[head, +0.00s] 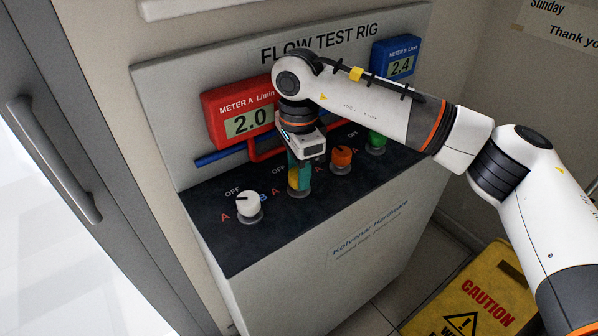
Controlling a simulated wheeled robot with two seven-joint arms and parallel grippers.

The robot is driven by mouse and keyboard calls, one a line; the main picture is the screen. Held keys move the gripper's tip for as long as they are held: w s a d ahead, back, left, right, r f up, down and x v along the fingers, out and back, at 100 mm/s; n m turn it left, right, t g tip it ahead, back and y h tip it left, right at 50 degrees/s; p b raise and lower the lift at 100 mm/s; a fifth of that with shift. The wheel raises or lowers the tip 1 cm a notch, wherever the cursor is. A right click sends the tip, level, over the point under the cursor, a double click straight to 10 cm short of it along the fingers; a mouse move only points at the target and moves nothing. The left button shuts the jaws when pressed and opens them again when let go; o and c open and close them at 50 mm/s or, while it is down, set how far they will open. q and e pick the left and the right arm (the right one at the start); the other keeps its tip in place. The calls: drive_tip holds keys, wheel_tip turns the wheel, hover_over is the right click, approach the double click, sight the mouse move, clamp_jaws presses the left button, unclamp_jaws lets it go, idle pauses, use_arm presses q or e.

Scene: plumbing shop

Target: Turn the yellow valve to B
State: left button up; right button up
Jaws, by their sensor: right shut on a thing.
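The yellow valve (294,180) stands on the dark top of the flow test rig (228,232), second from the left in the row of valves. My right gripper (300,180) points down over it and is shut on it. The gripper and wrist hide much of the valve and some of its marks, so I cannot tell which way it points. An OFF mark and a red A show to its left. My left gripper is not in view.
A white valve (248,204) stands to the left, an orange valve (341,158) and a green valve (376,140) to the right. Red meter A (238,112) reads 2.0, blue meter B (394,60) 2.4. A yellow caution sign (470,295) stands at lower right.

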drive_tip(key=shift+m, duration=0.4)
drive_tip(key=o, duration=1)
wheel_tip(320, 180, up, 12)
drive_tip(key=shift+r+b, duration=0.1)
drive_tip(key=shift+b, duration=0.25)
